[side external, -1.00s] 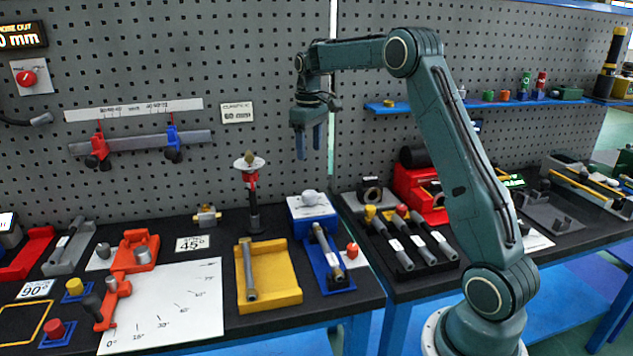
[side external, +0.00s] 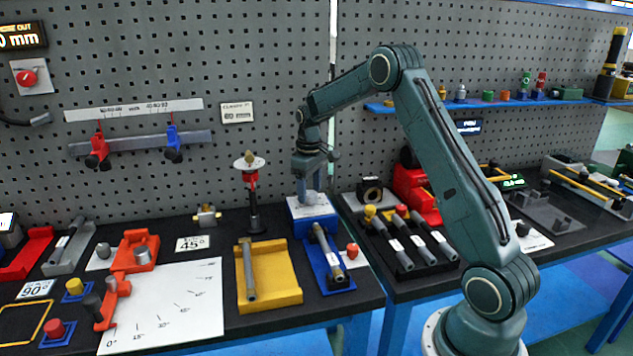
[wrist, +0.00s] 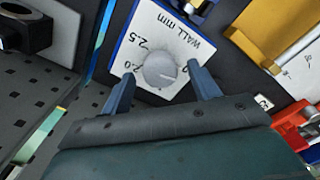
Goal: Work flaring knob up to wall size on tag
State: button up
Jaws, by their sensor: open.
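The flaring knob (wrist: 160,70) is a round pale grey knob on a white dial plate (wrist: 170,36) marked "WALL mm", with 2.5 and 2.0 readable. A faint mark shows on the knob; its setting is unclear. The plate tops a blue block (side external: 318,223) at the back of the bench. My gripper (side external: 309,193) is down over the block, and in the wrist view my gripper (wrist: 162,78) is open with one finger on each side of the knob. Contact cannot be told. A small white tag (side external: 332,259) lies on the blue tray in front; its text is unreadable.
A grey tube (side external: 325,250) lies in the blue tray (side external: 337,285), with a yellow tray (side external: 283,276) to its left. A red-knobbed stand (side external: 252,190) rises left of the block. Right, across a bench gap, a black rack (side external: 405,270) holds several grey-handled tools.

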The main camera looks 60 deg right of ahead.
jog(key=shift+f, duration=0.5)
jog(key=c, duration=1)
